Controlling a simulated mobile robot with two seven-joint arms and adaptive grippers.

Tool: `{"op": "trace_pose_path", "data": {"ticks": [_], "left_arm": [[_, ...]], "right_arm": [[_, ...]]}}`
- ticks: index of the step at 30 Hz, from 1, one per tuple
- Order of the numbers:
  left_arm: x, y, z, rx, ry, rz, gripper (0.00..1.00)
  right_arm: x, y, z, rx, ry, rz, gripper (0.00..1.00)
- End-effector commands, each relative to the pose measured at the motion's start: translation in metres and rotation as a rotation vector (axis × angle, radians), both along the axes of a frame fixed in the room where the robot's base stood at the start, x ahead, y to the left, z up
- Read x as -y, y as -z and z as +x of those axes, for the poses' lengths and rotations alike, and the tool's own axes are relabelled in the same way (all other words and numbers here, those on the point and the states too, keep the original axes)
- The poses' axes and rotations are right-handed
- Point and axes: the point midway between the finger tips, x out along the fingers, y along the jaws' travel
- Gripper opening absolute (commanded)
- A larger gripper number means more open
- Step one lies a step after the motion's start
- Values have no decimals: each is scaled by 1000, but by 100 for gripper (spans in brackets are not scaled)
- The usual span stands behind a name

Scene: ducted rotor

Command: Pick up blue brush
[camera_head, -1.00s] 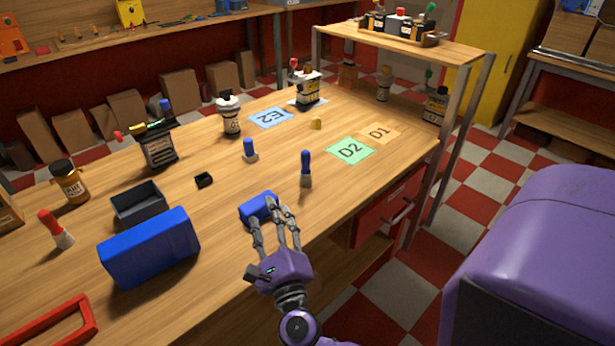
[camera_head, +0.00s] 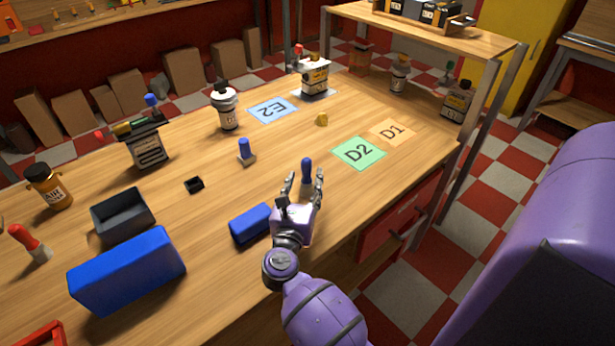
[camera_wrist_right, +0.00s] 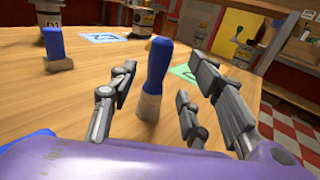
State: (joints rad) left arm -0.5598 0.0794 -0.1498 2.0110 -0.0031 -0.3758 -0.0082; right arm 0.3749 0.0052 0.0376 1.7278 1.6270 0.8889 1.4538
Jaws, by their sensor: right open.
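A blue brush (camera_head: 307,168) with a pale lower end stands upright on the wooden table. It also shows in the right wrist view (camera_wrist_right: 157,68), between the spread fingers. My right gripper (camera_head: 304,182) is open, with its fingers on either side of this brush and not closed on it. The gripper partly hides the brush's lower part in the head view. A second blue brush (camera_head: 245,146) stands farther left on the table, clear of the gripper; the right wrist view shows it at the left (camera_wrist_right: 57,45). My left gripper is not in view.
A small blue block (camera_head: 250,222) lies just left of my right gripper. A large blue box (camera_head: 128,272) and a dark open tray (camera_head: 122,216) are farther left. The green D2 card (camera_head: 359,153) lies to the right, near the table edge. The rack stands behind.

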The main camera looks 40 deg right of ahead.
Motion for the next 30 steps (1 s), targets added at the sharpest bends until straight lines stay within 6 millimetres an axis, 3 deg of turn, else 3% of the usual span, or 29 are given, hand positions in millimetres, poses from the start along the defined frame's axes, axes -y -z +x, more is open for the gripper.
{"op": "trace_pose_path", "data": {"ticks": [9, 18, 28, 30], "left_arm": [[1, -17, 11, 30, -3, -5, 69], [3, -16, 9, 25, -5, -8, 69], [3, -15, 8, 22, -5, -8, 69], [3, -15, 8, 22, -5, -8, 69]], "right_arm": [[30, -4, 33, 1, -1, -4, 45], [34, -2, 35, -1, 0, -1, 45], [34, -2, 35, -1, 0, -1, 2], [34, -2, 35, -1, 0, -2, 0]]}}
